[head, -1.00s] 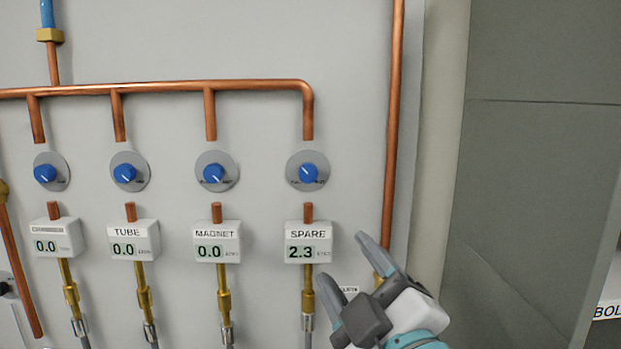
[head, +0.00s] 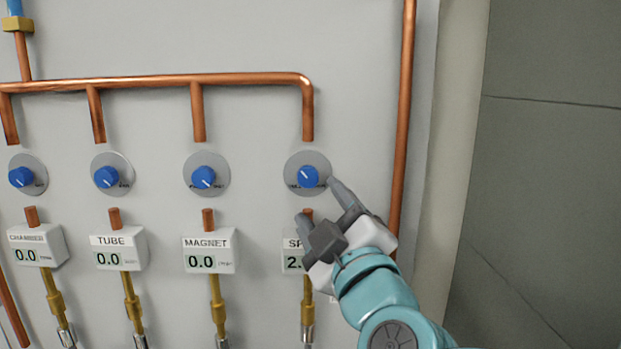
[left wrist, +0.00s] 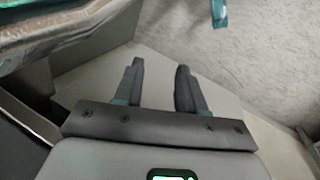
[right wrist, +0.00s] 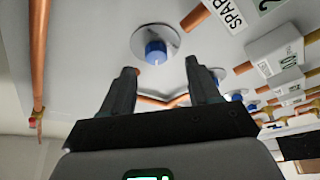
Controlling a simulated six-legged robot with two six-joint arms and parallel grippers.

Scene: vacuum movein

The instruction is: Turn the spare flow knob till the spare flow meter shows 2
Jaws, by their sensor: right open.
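The spare flow knob (head: 308,176) is blue with a white pointer line, on a round grey plate on the wall panel. It also shows in the right wrist view (right wrist: 156,52), ahead of the fingers. The spare flow meter (head: 290,245) is below it, mostly hidden by my right gripper; only a leading "2." of its reading shows. My right gripper (head: 320,200) is open and empty just below and right of the knob, apart from it. My left gripper (left wrist: 160,85) shows in the left wrist view, open with nothing between its fingers.
Chamber (head: 21,177), tube (head: 107,177) and magnet (head: 204,177) knobs sit left of the spare knob; their meters read 0.0. A copper pipe (head: 308,110) comes down above the spare knob. A vertical copper pipe (head: 404,120) runs to its right.

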